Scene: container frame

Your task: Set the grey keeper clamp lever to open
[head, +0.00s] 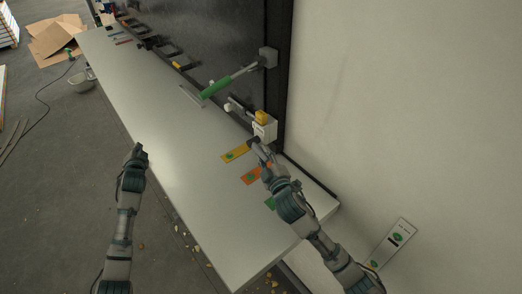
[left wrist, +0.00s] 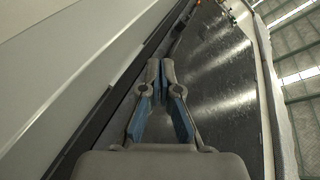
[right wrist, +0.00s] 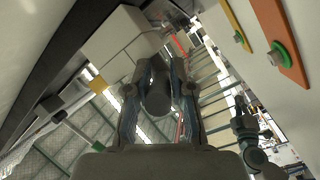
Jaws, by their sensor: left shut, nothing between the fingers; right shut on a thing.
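A light grey box-shaped clamp unit (head: 265,129) with a yellow block on top stands at the black frame's edge, near the back right of the bench. My right gripper (head: 256,147) is at its front. In the right wrist view, the right gripper (right wrist: 158,92) is shut on a dark grey rounded grip (right wrist: 158,98), apparently the keeper clamp lever; the clamp body (right wrist: 122,40) lies just beyond. The lever's joint is mostly hidden by my fingers.
The bench's middle is clear. A pale wall (head: 400,100) stands on the right.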

